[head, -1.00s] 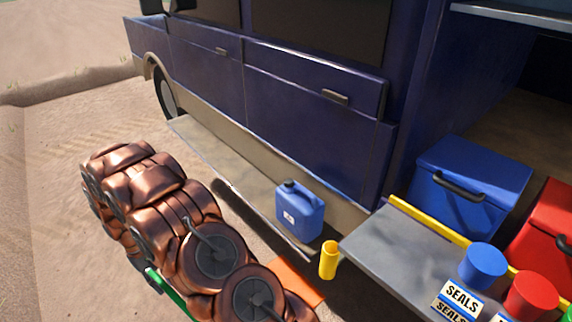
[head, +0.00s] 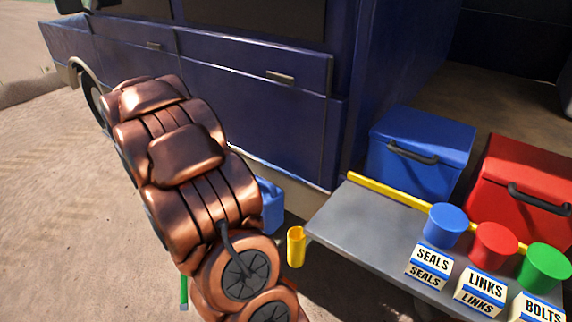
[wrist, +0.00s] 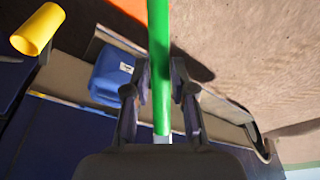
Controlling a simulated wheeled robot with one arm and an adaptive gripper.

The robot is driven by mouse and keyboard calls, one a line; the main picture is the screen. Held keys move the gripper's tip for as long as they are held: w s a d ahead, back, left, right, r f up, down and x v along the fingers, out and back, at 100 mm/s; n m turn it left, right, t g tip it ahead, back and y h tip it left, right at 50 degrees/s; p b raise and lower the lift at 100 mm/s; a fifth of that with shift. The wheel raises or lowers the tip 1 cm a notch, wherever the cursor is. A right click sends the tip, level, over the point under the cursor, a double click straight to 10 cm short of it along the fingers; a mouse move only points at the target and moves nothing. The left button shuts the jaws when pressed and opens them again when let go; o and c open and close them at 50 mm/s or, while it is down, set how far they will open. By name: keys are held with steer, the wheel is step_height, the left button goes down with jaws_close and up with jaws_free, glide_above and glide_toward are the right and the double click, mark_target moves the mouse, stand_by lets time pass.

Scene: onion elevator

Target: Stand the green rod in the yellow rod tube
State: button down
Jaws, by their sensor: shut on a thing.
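The green rod (wrist: 160,60) is held between the two fingers of my gripper (wrist: 162,82) in the wrist view. It runs from the top edge of that view down to a pale end between the fingers. In the head view a short piece of the rod (head: 184,291) shows below my arm, upright; my gripper is hidden there. The yellow rod tube (head: 296,247) stands upright at the left corner of the grey tailgate shelf, right of my arm. It also shows at the upper left of the wrist view (wrist: 37,30), apart from the rod.
A blue jerrycan (head: 271,207) is partly hidden behind my arm, beside the dark blue truck (head: 230,95). The grey shelf (head: 350,222) carries blue, red and green cups (head: 495,245) with label blocks. Blue and red coolers (head: 420,150) stand behind. Sandy ground lies left.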

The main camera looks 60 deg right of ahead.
steer(key=s+d+r+m+g+h+b, duration=0.2)
steer(key=s+d+r+m+g, duration=0.3)
steer(key=s+d, duration=0.3)
steer(key=s+d+r+m+g+h+b, duration=0.1)
steer(key=s+d+r+m+g+b, duration=0.1)
steer(key=s+d+r+m+g, duration=0.35)
steer(key=s+d+r+m+g+h+b, duration=0.2)
steer(key=s+d+r+m+b, duration=0.1)
steer(key=s+d+m, duration=0.55)
step_height(320, 180, down, 17)
steer(key=s+n+b, duration=0.1)
steer(key=s+b, duration=0.1)
steer(key=b, duration=0.9)
steer(key=shift+d+n, duration=0.4)
steer(key=shift+d, duration=0.05)
stand_by(0.4)
steer(key=c, duration=0.9)
jaws_free()
